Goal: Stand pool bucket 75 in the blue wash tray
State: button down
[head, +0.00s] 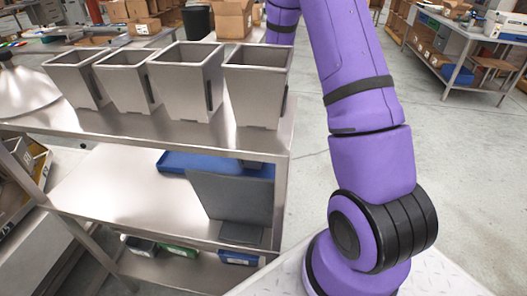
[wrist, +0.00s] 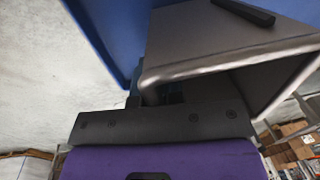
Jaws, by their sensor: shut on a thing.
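My gripper (wrist: 160,97) shows in the wrist view, shut on the rim of a grey metal bucket (wrist: 205,40). The bucket is tilted in the picture, with its open mouth facing down and right. No number on it is readable. A blue surface with a straight edge (wrist: 105,35) lies behind and left of the bucket; I cannot tell whether they touch. My gripper and the held bucket are not visible in the head view.
Several similar grey buckets (head: 185,85) stand in a row on the top of a steel shelf unit (head: 120,120). The middle shelf is bare at its left. A table with boxes (head: 465,45) stands at the far right. Open floor lies right of my arm.

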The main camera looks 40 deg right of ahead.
jog(key=shift+f, duration=0.75)
jog(key=shift+f, duration=0.15)
jog(key=c, duration=1.2)
grip_release()
jog(key=shift+c, duration=0.2)
notch_tip(320, 180, up, 12)
jog(key=s+d, duration=0.1)
jog(key=shift+d, duration=0.1)
